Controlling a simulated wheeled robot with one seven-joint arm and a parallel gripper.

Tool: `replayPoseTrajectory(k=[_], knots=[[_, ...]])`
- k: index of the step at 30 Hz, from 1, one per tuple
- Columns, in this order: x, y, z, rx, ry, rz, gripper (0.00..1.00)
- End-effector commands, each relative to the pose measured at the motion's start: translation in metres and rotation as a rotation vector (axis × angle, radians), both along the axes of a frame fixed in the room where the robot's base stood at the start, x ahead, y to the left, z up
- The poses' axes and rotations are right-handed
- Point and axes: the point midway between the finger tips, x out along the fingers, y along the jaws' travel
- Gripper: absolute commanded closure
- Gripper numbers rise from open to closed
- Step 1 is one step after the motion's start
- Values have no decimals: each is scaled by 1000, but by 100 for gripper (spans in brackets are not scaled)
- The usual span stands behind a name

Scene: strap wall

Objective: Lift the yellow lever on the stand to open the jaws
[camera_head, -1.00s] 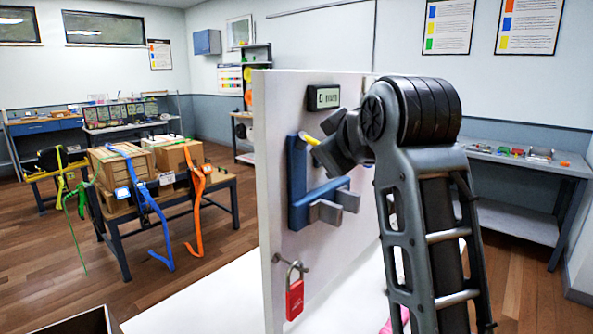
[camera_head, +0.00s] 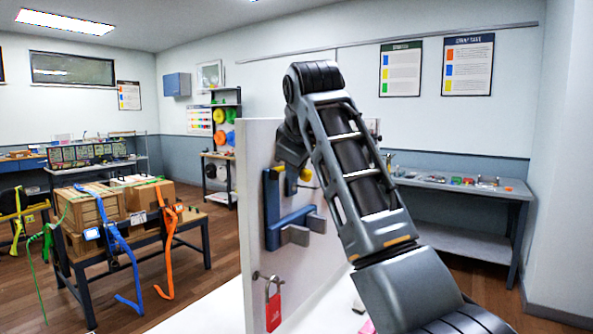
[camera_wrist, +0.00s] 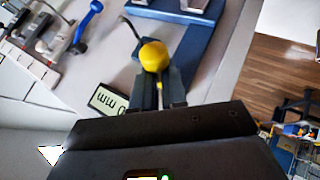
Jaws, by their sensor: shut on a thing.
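The stand is a pale upright panel (camera_head: 258,150) with a blue bracket (camera_head: 272,215) on its face. Two grey jaw blocks (camera_head: 296,235) stick out low on the bracket; any gap between them is hard to judge. The lever's yellow end (camera_head: 306,174) shows just above them, partly behind my arm. In the wrist view the rounded yellow lever knob (camera_wrist: 153,54) sits just beyond my fingertips. My gripper (camera_wrist: 159,86) is shut on the yellow lever, with part of its shaft between the fingers. In the head view my arm hides most of the gripper.
A red padlock (camera_head: 273,310) hangs below the bracket. A small display (camera_wrist: 108,99) is beside my gripper in the wrist view. A table with boxes and straps (camera_head: 130,235) stands left, and a workbench (camera_head: 460,190) stands at the right rear.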

Motion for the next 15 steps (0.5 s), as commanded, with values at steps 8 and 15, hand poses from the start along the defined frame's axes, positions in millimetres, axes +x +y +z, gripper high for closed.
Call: replayPoseTrajectory(k=[8,15], knots=[[0,0,0,-3,0,0,100],[0,0,0,-3,0,0,78]])
